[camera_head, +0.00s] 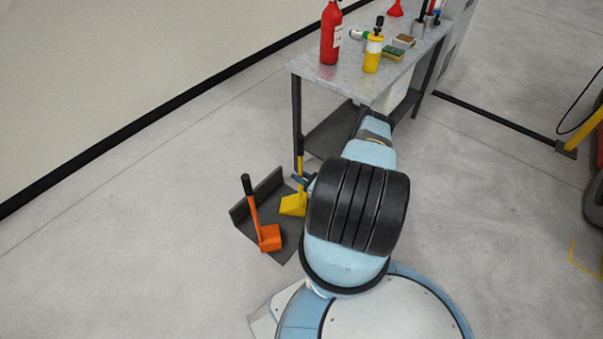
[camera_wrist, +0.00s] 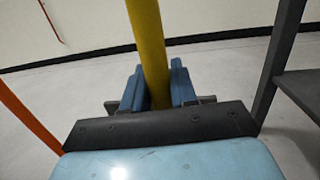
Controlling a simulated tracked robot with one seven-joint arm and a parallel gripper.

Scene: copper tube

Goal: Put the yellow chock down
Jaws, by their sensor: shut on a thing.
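The yellow chock (camera_head: 293,205) has a wedge-shaped foot and an upright yellow handle. In the head view its foot is at the dark angled tray (camera_head: 285,245) on the floor; I cannot tell whether it touches the tray. In the wrist view the yellow handle (camera_wrist: 149,50) stands between the two blue fingers of my gripper (camera_wrist: 158,88). My gripper is shut on this handle. In the head view my gripper (camera_head: 302,179) is small and partly hidden by my arm. An orange chock (camera_head: 270,238) with a black-topped handle stands on the tray, left of the yellow one.
A grey metal table (camera_head: 330,77) stands just behind, its leg close to the yellow handle. It carries a red extinguisher (camera_head: 330,35), a yellow bottle (camera_head: 372,54) and sponges. Open floor lies to the left.

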